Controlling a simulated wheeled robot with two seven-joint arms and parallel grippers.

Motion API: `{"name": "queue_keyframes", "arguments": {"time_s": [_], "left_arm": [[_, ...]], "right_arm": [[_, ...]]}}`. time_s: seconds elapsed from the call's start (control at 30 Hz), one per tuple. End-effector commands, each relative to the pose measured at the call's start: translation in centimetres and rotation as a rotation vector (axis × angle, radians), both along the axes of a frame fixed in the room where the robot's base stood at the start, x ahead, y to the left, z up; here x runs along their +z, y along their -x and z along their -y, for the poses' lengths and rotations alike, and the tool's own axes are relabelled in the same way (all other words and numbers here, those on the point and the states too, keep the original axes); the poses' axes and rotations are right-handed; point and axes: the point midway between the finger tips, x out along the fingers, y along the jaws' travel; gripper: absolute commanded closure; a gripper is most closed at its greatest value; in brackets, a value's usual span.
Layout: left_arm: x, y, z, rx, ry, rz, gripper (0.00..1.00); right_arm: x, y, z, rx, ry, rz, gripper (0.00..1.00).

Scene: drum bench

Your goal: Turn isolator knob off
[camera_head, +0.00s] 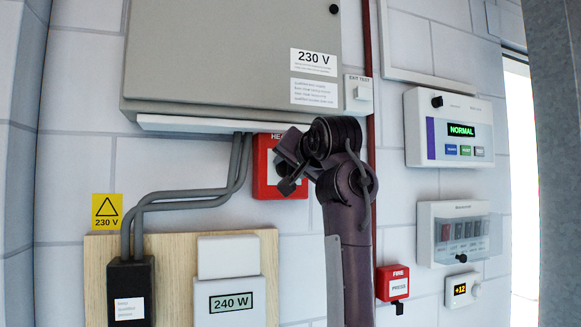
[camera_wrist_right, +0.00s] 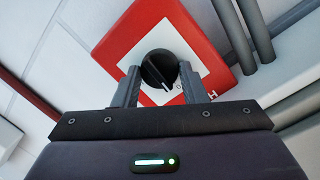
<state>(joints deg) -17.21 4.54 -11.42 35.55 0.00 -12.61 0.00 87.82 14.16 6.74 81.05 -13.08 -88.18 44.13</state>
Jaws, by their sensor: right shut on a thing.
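The isolator is a red square plate with a white centre (camera_head: 263,160) on the wall below the grey cabinet. In the right wrist view the red plate (camera_wrist_right: 203,28) carries a round black knob (camera_wrist_right: 158,66) with a white pointer line slanting to the lower right. My right gripper (camera_wrist_right: 160,84) is shut on the knob, one finger on each side. In the head view my right gripper (camera_head: 287,175) is in front of the plate's right part and hides the knob. Most lettering on the plate is covered. My left gripper is not in view.
A grey 230 V cabinet (camera_head: 220,60) overhangs the plate. Grey conduits (camera_head: 180,200) run on its left, above a wooden board with a 240 W meter (camera_head: 230,303). To the right are a red FIRE box (camera_head: 392,283), a NORMAL panel (camera_head: 450,130) and a breaker box (camera_head: 458,232).

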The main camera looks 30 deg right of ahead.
Motion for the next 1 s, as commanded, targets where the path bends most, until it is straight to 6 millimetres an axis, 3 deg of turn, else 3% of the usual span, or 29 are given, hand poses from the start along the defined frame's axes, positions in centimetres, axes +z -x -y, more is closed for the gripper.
{"name": "queue_keyframes", "arguments": {"time_s": [0.37,0.4,0.57,0.87,1.0], "left_arm": [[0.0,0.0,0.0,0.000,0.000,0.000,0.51],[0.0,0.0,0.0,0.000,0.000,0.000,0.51],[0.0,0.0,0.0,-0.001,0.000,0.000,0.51],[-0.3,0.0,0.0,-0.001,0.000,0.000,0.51],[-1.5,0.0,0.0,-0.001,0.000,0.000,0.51]], "right_arm": [[-0.3,-0.1,0.0,0.000,0.002,-0.009,0.84],[-0.3,-0.1,0.0,0.000,0.002,-0.009,0.59],[-0.2,-0.1,0.0,0.000,0.002,-0.006,0.40],[-0.1,0.2,-0.1,0.000,0.003,-0.001,0.40],[-0.1,1.8,-0.5,0.001,0.003,0.002,0.40]]}}
